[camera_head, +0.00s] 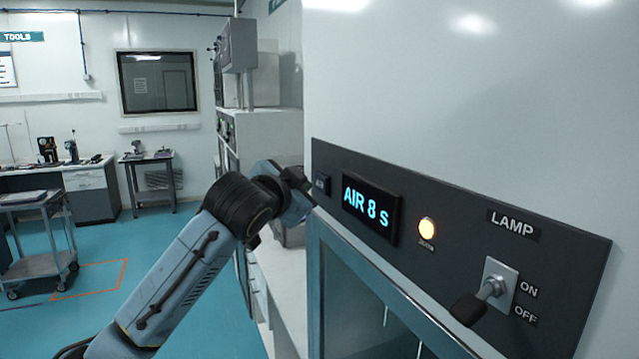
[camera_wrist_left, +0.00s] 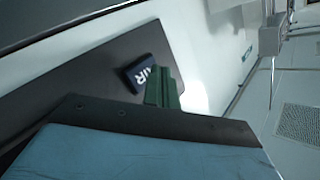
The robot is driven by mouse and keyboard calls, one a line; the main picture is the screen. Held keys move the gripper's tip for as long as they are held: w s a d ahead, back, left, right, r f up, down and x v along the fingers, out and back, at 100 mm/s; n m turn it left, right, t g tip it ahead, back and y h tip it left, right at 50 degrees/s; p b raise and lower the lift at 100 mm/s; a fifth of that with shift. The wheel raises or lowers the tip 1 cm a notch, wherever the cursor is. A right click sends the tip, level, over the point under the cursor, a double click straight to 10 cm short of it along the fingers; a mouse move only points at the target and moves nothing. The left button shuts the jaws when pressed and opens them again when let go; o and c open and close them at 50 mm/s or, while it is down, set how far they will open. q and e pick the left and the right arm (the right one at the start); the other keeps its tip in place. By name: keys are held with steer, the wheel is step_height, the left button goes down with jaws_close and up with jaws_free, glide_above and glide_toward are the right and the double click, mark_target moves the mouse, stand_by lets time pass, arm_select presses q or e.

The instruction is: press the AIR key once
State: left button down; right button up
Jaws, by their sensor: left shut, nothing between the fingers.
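The AIR key (camera_head: 321,184) is a small dark square button at the left end of a dark control panel (camera_head: 457,258). The display (camera_head: 370,209) beside the key reads "AIR 8 s". My right gripper is not in view.
A round amber light (camera_head: 427,229) glows right of the display. Further right is a LAMP toggle switch (camera_head: 490,290) with ON and OFF labels, its lever pointing down and left. A glass-fronted opening (camera_head: 370,300) lies below the panel. A white counter (camera_head: 278,290) stands behind my left arm.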

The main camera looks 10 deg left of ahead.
arm_select(q)
steer(key=shift+s+a+p, duration=0.2)
steer(key=shift+s+a, duration=0.5)
steer(key=shift+a, duration=0.35)
steer(key=shift+s+a+p, duration=0.2)
steer(key=shift+s+a, duration=0.5)
steer(key=shift+a, duration=0.3)
